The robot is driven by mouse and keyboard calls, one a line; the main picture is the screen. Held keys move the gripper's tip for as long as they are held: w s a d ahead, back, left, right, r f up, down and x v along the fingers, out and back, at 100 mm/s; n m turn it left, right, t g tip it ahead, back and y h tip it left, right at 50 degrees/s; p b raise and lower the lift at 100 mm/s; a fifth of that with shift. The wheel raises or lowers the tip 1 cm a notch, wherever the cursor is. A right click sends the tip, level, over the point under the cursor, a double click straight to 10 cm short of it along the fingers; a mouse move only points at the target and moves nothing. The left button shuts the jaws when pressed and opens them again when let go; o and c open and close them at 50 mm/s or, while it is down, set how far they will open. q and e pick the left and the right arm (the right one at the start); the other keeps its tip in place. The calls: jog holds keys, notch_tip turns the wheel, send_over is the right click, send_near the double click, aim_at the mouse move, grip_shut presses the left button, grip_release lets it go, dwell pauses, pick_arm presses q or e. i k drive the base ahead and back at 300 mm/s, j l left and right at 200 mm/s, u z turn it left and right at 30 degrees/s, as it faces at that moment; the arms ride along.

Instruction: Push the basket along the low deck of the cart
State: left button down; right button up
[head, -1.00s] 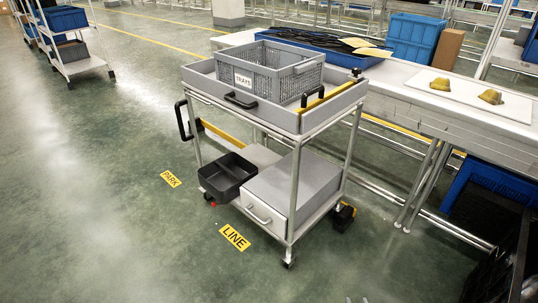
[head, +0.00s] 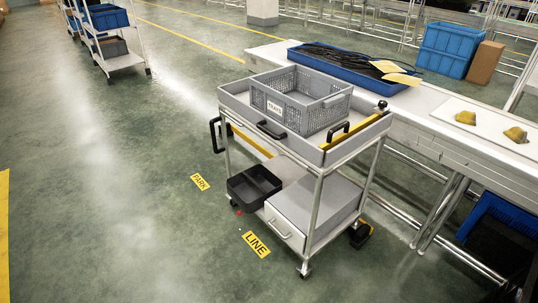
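The cart (head: 318,207) stands beside the conveyor bench in the head view. A grey mesh basket (head: 300,118) with a white label sits in its top tray (head: 238,106), not on the low deck. On the low deck (head: 296,172), a black open bin (head: 254,186) is at the left end and hangs partly over the edge. A grey drawer box (head: 318,202) with a handle fills the right part. Neither of my grippers shows in the head view.
Yellow floor labels read PARK (head: 200,181) and LINE (head: 256,244). The bench (head: 420,108) runs behind the cart, with a blue tray (head: 335,66) and blue crates (head: 447,48). Another cart (head: 124,62) stands far left. The floor at left and front is clear.

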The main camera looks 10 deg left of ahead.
aim_at(250, 187)
jog(key=z, duration=0.4)
jog(key=j+z, duration=0.4)
jog(key=j, duration=0.2)
jog(key=j+z, duration=0.45)
jog(key=j, duration=0.15)
jog(key=k+j+z, duration=0.2)
jog(key=j+z, duration=0.2)
jog(key=j, duration=0.15)
